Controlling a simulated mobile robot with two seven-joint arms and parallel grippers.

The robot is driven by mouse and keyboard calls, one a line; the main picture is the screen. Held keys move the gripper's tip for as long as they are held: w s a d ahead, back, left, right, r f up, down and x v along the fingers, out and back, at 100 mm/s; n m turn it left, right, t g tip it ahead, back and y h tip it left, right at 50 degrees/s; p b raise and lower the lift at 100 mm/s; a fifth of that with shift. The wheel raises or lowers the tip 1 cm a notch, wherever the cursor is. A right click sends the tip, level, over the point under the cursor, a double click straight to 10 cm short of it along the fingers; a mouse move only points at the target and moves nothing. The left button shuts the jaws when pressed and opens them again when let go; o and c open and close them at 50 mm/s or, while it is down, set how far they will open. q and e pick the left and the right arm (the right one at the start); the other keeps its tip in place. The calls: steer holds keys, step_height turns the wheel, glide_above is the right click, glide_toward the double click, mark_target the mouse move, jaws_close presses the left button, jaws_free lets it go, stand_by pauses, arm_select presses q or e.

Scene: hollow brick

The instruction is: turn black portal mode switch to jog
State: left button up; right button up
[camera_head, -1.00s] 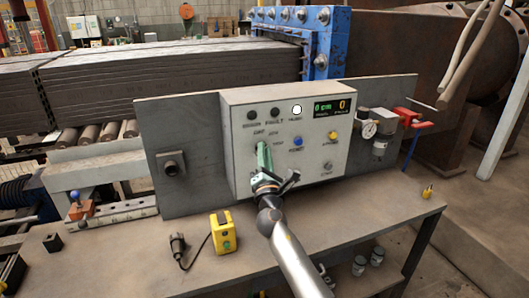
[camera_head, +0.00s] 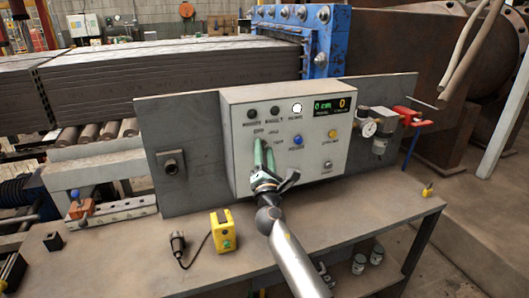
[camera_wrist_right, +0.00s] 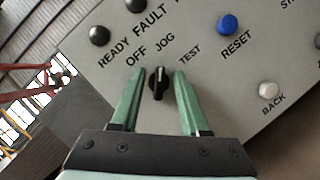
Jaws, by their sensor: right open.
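The black mode switch (camera_wrist_right: 158,84) is a small knob with a white pointer line on the grey control panel (camera_head: 235,115). In the right wrist view, the labels OFF, JOG and TEST stand in an arc above it. The pointer line is near upright in that picture; which label it is set to I cannot tell for sure. My right gripper (camera_wrist_right: 158,90) has green fingers, open on either side of the knob, with visible gaps. In the head view the right gripper (camera_head: 264,155) covers the knob at the panel's front. My left gripper is not in view.
Close by on the panel are the blue RESET button (camera_wrist_right: 228,24) and the white BACK button (camera_wrist_right: 267,90). A yellow box (camera_head: 222,232) and a black plug (camera_head: 179,246) lie on the table below. An air gauge (camera_head: 368,128) sits at the panel's right.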

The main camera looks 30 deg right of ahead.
steer(key=b+v, duration=0.1)
steer(key=v, duration=1.1)
steer(key=shift+s+b, duration=0.25)
steer(key=shift+b, duration=0.15)
steer(key=shift+a, duration=0.1)
